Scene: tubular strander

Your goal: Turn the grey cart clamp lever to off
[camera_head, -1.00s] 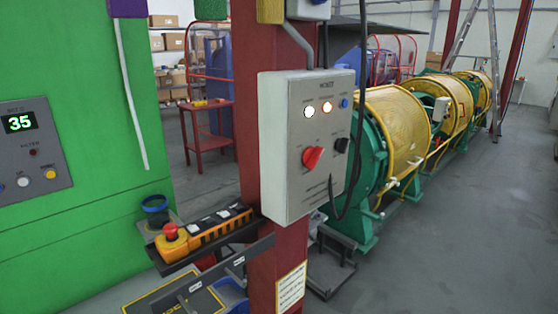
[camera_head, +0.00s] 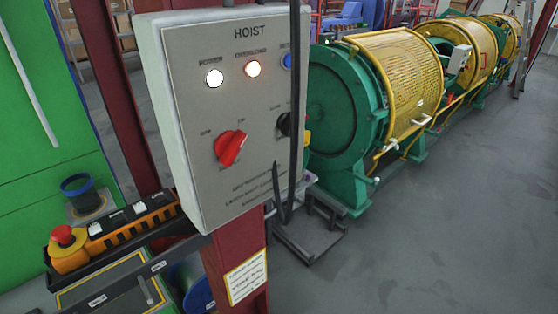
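I cannot make out a grey cart clamp lever in the current head view. A dark grey low frame (camera_head: 310,238) stands on the floor behind the post, at the foot of the green machine end; I cannot tell whether it is the cart. Part of it is hidden by the hoist box and a black cable. Neither of my grippers is in view.
A grey HOIST box (camera_head: 190,160) with a red knob (camera_head: 230,148) is close in front, on a red post (camera_head: 236,255). The yellow-caged strander (camera_head: 400,80) runs back right. The grey floor (camera_head: 460,220) is clear at right.

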